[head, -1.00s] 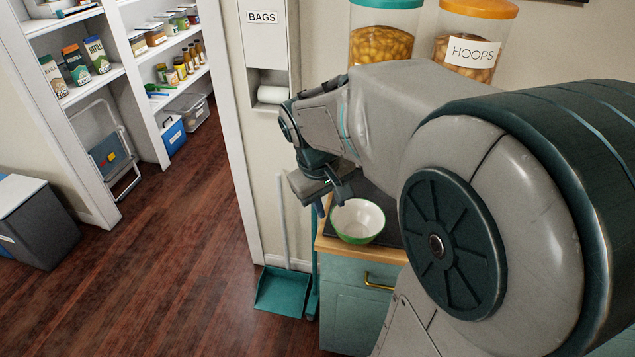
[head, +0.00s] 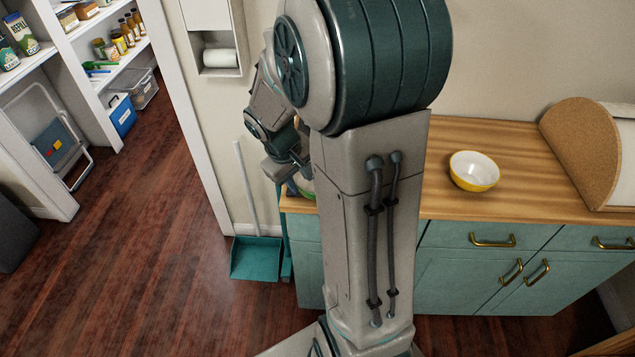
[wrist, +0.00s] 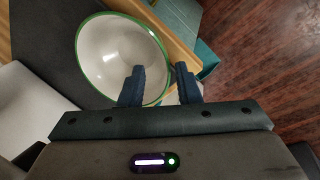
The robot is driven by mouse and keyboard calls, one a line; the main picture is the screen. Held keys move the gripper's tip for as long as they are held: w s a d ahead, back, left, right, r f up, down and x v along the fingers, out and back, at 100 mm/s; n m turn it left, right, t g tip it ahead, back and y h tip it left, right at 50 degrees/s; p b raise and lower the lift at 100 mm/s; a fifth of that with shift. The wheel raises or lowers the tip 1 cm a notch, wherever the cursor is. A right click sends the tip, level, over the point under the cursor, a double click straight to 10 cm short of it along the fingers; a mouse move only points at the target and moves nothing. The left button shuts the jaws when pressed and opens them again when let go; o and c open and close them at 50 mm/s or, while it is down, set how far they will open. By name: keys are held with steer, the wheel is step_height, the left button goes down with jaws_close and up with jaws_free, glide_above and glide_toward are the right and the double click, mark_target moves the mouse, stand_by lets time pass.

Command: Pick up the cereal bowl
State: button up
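A green bowl with a white inside (wrist: 112,52) stands on a dark mat in the wrist view. In the head view my arm hides nearly all of it; only a sliver of green (head: 307,187) shows. A yellow bowl with a white inside (head: 474,170) stands upright on the wooden counter, well right of my arm. The frames do not mark which one is the cereal bowl. My gripper (wrist: 160,76) is open at the green bowl's rim. One finger overlaps the bowl in the picture, the other is outside it. Contact cannot be told.
The wooden counter (head: 520,145) has clear room around the yellow bowl. A teal dustpan (head: 256,259) stands on the floor left of the counter. Shelves with jars and boxes (head: 85,85) are at far left.

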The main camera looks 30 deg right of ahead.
mark_target(301, 188)
steer(key=shift+a+x, duration=0.1)
steer(key=shift+x, duration=0.9)
steer(key=shift+a+x, duration=0.15)
steer(key=shift+x, duration=0.8)
steer(key=shift+w+f, duration=0.1)
jaws_close()
